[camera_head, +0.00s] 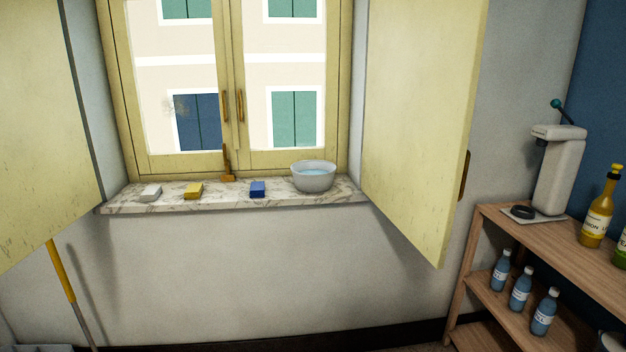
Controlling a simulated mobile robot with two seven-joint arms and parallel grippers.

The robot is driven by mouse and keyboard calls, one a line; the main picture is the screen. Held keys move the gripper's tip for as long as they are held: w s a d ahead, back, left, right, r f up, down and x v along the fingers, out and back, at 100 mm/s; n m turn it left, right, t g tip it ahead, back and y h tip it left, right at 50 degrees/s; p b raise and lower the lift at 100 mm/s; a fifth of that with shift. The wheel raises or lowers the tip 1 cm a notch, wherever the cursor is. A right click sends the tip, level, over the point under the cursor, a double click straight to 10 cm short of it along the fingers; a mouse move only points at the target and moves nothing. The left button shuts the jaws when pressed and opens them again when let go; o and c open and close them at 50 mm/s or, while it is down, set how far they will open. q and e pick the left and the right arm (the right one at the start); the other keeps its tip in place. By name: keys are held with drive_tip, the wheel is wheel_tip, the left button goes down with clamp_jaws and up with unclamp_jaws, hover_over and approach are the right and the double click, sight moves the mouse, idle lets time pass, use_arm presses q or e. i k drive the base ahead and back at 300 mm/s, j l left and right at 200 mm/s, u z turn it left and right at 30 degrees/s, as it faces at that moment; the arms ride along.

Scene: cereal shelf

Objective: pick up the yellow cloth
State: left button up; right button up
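The yellow cloth (194,191) lies as a small folded block on the marble window sill (225,201), left of the sill's middle. A white cloth-like block (151,193) is to its left and a blue one (258,189) to its right, each apart from it. Nothing covers the yellow cloth. Neither my left nor my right gripper shows in the head view.
A grey bowl with bluish liquid (314,178) stands at the sill's right. Open yellow shutters (415,120) flank the window on both sides. A wooden shelf (545,245) with bottles stands right; a yellow-handled pole (62,272) leans left. The wall below the sill is clear.

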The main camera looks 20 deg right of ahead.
sight(194, 190)
drive_tip(key=i+l+z, duration=0.15)
drive_tip(key=i, duration=0.8)
drive_tip(key=i+l+z, duration=0.15)
drive_tip(key=i, duration=0.8)
